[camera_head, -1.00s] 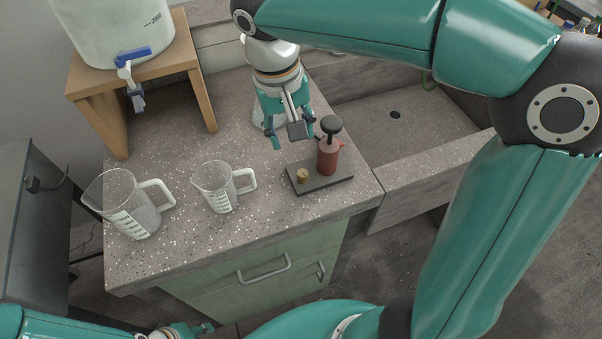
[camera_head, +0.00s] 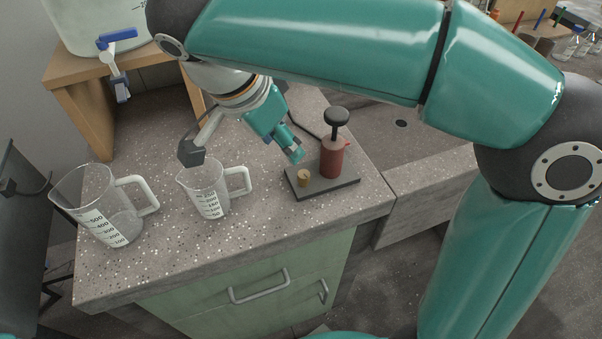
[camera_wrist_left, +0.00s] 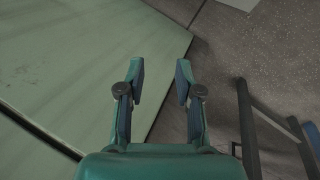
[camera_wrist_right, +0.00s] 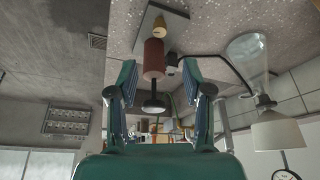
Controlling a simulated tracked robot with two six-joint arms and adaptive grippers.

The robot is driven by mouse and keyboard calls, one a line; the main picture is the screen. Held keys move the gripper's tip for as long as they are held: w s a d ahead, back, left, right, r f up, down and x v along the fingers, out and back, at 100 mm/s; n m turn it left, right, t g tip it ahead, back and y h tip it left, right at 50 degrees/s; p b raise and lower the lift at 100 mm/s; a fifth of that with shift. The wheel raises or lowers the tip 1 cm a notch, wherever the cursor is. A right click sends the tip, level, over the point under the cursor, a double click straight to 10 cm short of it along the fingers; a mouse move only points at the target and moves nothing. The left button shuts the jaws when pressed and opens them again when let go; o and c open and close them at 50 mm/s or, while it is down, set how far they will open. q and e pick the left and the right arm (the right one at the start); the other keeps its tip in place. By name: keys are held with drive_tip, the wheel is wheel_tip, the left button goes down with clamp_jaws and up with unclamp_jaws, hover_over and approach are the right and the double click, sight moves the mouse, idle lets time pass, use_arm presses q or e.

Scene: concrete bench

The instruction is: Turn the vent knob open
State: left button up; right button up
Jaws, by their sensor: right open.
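A pump-like device stands on the bench: a red cylinder (camera_head: 332,159) with a black knob (camera_head: 337,116) on a stem and a small red tab (camera_head: 347,143) at its side. It shares a dark base plate (camera_head: 335,188) with a small brass piece (camera_head: 303,178). I cannot tell which part is the vent knob. My right gripper (camera_head: 284,147) is tilted, just left of the red cylinder. In the right wrist view it is open and empty (camera_wrist_right: 159,72), with the red cylinder (camera_wrist_right: 154,58) showing between its fingers. My left gripper (camera_wrist_left: 160,69) is open and empty before the green cabinet front.
Two clear measuring jugs, a large one (camera_head: 95,205) and a small one (camera_head: 207,192), stand left of the device. A wooden stand (camera_head: 85,110) holds a container with a blue-handled tap (camera_head: 118,36). A sink (camera_head: 420,140) lies to the right.

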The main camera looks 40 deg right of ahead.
sight(303, 174)
drive_tip(key=b+x, duration=0.2)
drive_tip(key=x, duration=1)
drive_tip(key=shift+a+f+b, duration=0.1)
drive_tip(key=shift+b, duration=0.2)
clamp_jaws()
